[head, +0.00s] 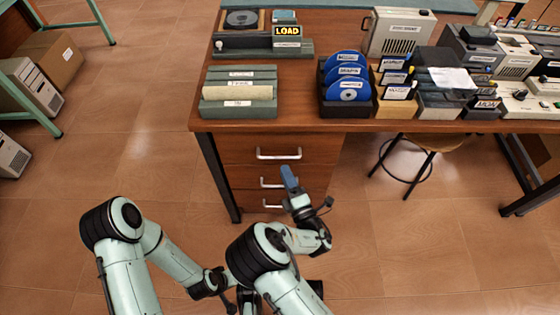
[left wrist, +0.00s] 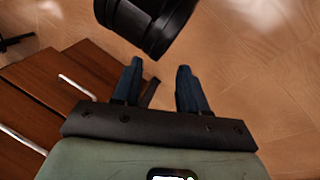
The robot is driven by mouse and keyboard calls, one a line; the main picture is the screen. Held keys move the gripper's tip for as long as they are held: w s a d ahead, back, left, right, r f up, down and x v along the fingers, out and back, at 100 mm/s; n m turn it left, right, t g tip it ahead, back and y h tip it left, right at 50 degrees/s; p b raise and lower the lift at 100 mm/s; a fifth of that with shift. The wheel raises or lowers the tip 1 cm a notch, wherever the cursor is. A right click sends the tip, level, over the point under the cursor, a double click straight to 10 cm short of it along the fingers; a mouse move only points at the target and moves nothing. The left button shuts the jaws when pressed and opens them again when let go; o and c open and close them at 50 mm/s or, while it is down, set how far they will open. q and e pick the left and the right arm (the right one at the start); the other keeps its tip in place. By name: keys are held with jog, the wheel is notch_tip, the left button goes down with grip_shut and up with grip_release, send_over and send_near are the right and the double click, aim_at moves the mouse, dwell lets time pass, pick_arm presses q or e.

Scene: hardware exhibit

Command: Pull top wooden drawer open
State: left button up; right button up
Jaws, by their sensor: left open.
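The wooden top drawer (head: 240,150) is at the top of the drawer stack under the desk, and its front looks flush. Its pale bar handle (head: 278,154) runs level across it. My right gripper (head: 289,177) has blue fingers pointing up toward the drawers, just below and right of the top handle. It appears apart from the handle, and its finger gap is not visible. My left gripper (left wrist: 160,82) is open and empty in the left wrist view, with floor between its fingers. In the head view it is mostly hidden low behind my right arm. Wooden drawer fronts (left wrist: 45,78) show at left there.
Two lower drawers have similar handles (head: 272,183). The desk (head: 300,128) carries a grey rack, blue discs and boxes near its front edge. A round stool (head: 440,143) stands right of the drawers. The floor (head: 400,240) in front is clear.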

jog(key=shift+b+x, duration=0.35)
jog(key=shift+x, duration=2.35)
grip_shut()
